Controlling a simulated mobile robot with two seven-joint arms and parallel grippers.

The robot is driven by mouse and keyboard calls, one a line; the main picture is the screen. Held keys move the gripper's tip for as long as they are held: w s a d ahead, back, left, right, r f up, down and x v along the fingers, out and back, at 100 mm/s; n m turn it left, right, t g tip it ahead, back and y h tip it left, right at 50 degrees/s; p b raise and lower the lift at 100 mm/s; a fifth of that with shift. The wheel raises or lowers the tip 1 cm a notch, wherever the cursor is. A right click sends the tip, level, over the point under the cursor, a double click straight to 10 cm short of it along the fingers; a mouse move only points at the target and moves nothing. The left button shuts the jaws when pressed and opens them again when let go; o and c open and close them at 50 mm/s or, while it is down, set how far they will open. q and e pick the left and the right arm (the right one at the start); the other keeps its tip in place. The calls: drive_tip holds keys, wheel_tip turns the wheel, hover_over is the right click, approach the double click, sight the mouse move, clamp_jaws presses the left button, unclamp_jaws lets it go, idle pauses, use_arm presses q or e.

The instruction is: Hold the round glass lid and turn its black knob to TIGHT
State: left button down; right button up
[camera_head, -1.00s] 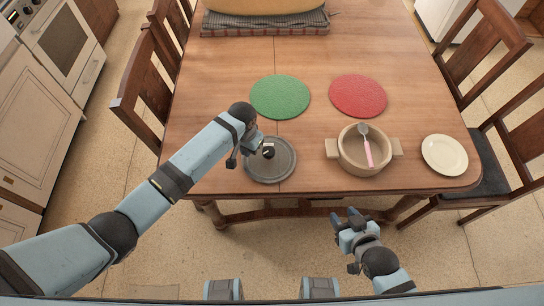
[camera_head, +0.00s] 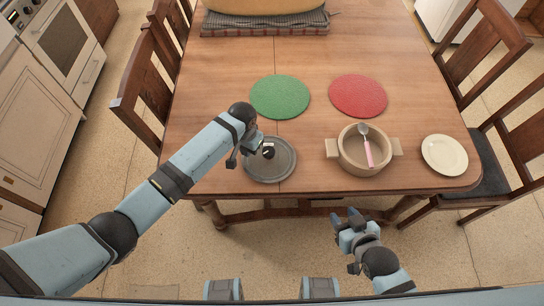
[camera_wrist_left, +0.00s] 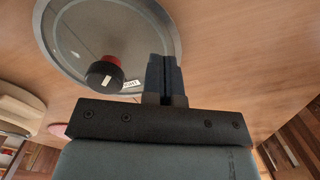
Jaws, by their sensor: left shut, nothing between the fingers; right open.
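The round glass lid (camera_head: 282,168) lies flat on the table near its front edge. Its black knob (camera_head: 268,152) stands at the middle. In the left wrist view the lid (camera_wrist_left: 140,30) fills the upper left, and the knob (camera_wrist_left: 104,74) shows a red part and a white mark. A white label, partly readable as "TIGHT" (camera_wrist_left: 132,83), lies beside the knob. My left gripper (camera_head: 258,142) is at the lid's left rear. Its fingers (camera_wrist_left: 164,75) are shut and empty, beside the knob and apart from it. My right gripper (camera_head: 348,218) is open and empty in front of the table edge.
A beige pot (camera_head: 347,163) with a pink-handled spoon (camera_head: 367,150) stands right of the lid. A white plate (camera_head: 444,155) lies farther right. A green mat (camera_head: 280,97) and a red mat (camera_head: 358,96) lie behind. Bare table (camera_head: 315,130) shows between them.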

use_arm(q)
drive_tip(key=shift+f+b, duration=0.7)
drive_tip(key=shift+f, duration=0.7)
drive_tip(key=shift+s+f, duration=0.15)
idle(0.4)
